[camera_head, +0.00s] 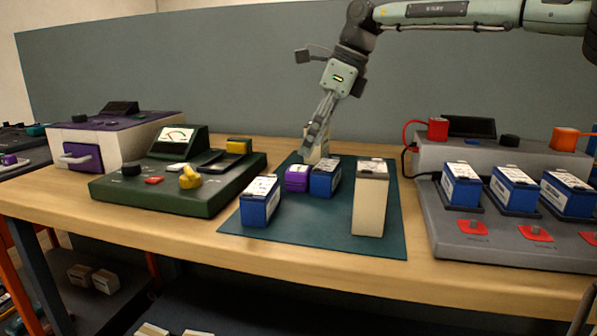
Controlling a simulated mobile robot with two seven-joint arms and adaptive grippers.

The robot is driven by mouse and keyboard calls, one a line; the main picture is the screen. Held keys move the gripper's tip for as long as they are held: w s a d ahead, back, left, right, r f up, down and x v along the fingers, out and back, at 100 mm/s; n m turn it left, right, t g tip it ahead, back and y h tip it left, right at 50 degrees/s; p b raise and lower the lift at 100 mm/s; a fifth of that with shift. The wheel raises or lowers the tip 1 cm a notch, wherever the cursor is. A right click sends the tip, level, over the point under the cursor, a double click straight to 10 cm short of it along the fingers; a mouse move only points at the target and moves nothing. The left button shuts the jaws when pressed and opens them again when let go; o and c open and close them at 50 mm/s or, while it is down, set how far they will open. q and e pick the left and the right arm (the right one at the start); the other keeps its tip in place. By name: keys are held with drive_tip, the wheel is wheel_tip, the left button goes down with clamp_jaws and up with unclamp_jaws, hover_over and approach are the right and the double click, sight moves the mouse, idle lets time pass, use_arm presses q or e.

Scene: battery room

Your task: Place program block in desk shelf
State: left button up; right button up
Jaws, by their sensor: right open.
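No label that I can read marks the program block. A small purple block (297,178) on the dark green mat (330,228) may be it. My right gripper (311,150) comes down from the upper right, with its fingers just above and behind the purple block. It is open, and I see nothing held in it. A cream block (323,150) stands behind the fingers and is partly hidden. A lower shelf (255,312) shows under the wooden desk (180,228). My left gripper is not in view.
Two blue batteries (260,201) (325,178) and a tall cream block (370,200) stand on the mat. A green console (165,190) and a purple-topped box (110,135) are on the left. A grey charger (500,232) with blue batteries is on the right. A grey panel (220,80) rises behind.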

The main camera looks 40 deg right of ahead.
sight(299, 168)
drive_tip(key=x, duration=0.7)
drive_tip(key=shift+w+a+f, duration=0.15)
drive_tip(key=shift+f, duration=0.15)
drive_tip(key=shift+c, duration=0.4)
drive_tip(key=c, duration=1.2)
drive_tip(key=shift+r, duration=0.15)
drive_tip(key=shift+c, duration=0.6)
